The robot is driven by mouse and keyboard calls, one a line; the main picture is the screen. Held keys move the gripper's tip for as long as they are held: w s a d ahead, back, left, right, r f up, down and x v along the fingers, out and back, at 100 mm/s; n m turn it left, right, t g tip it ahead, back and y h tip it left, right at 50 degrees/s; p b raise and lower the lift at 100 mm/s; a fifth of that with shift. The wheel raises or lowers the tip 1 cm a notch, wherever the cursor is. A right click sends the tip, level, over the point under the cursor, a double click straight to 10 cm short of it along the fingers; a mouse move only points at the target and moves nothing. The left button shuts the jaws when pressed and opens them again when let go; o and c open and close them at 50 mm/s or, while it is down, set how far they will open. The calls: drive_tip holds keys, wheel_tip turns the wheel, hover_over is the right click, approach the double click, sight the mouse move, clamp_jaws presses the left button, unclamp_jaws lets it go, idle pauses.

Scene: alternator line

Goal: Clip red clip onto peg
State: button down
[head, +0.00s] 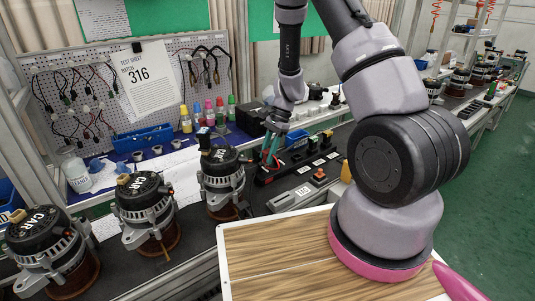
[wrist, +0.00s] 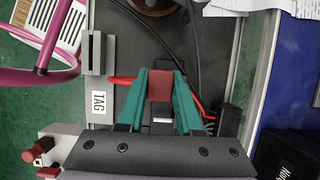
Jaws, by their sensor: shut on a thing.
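My gripper (wrist: 160,100) has two teal fingers closed on the red clip (wrist: 160,86), whose body sits between the fingertips in the wrist view. A red tip sticks out to the left of the fingers, and a red lead runs off to the right. In the head view my gripper (head: 271,148) points down over the bench, to the right of the nearest alternator (head: 221,180). The clip is too small there to make out clearly. I cannot tell for sure which part is the peg.
Two more alternators (head: 143,205) (head: 45,248) stand to the left on brown stands. A pegboard (head: 140,85) with hanging leads and several bottles stand behind.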

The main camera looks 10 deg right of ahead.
drive_tip(key=shift+f, duration=1.2)
idle(0.3)
drive_tip(key=c, duration=0.5)
unclamp_jaws()
drive_tip(key=v, duration=1)
drive_tip(key=shift+d+r, duration=0.2)
drive_tip(key=shift+r, duration=0.1)
drive_tip(key=shift+w, duration=0.1)
